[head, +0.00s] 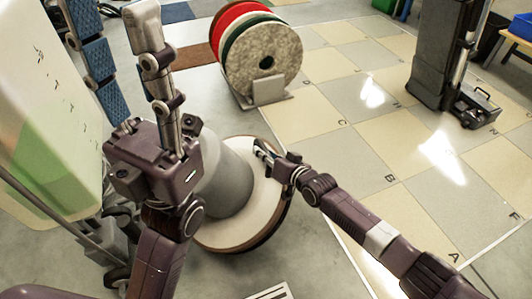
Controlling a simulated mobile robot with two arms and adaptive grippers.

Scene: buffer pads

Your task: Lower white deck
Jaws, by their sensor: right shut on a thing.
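The white deck (230,233) is a round disc with a brown rim, low over the grey floor. A grey motor housing (226,190) stands on it. My right gripper (264,150) is at the deck's far right edge, shut on that edge; its fingertips are small and partly hard to make out. I cannot tell exactly how far the deck is tilted or raised. My left arm reaches up from the lower left in front of the motor housing and hides the deck's left side.
A rack (268,102) holding upright red, green, white and speckled pads stands behind the deck. A black case (478,107) and dark upright machine (438,60) stand at the right. A pale green-white tank (45,110) fills the left. Tiled floor (350,125) is clear between.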

